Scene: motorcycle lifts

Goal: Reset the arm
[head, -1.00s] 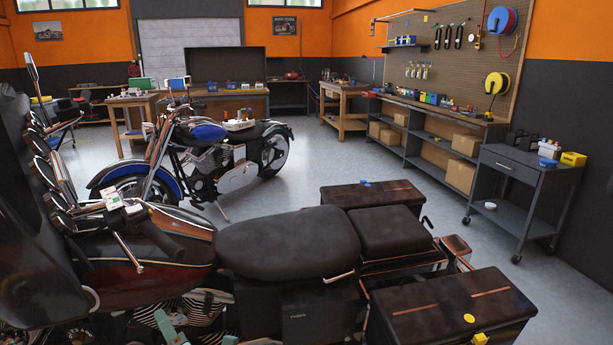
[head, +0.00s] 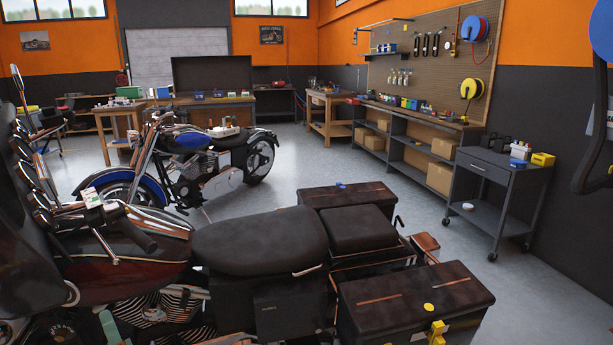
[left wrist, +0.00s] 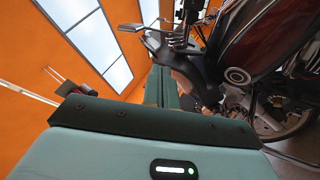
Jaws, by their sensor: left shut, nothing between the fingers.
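My left gripper (head: 110,328) shows as a small teal piece at the bottom left of the head view, low beside the near motorcycle (head: 260,245). In the left wrist view its teal fingers (left wrist: 161,87) are together with nothing between them. The red body of a motorcycle (left wrist: 248,42) fills the right of that view, beyond the fingers; I cannot tell whether they touch it. My right gripper is in neither view.
The near motorcycle's panniers (head: 418,302) stick out at the lower right. A blue motorcycle (head: 190,165) stands behind it. A grey cart (head: 490,185) and a long workbench (head: 415,140) line the right wall. Open floor (head: 300,160) lies between.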

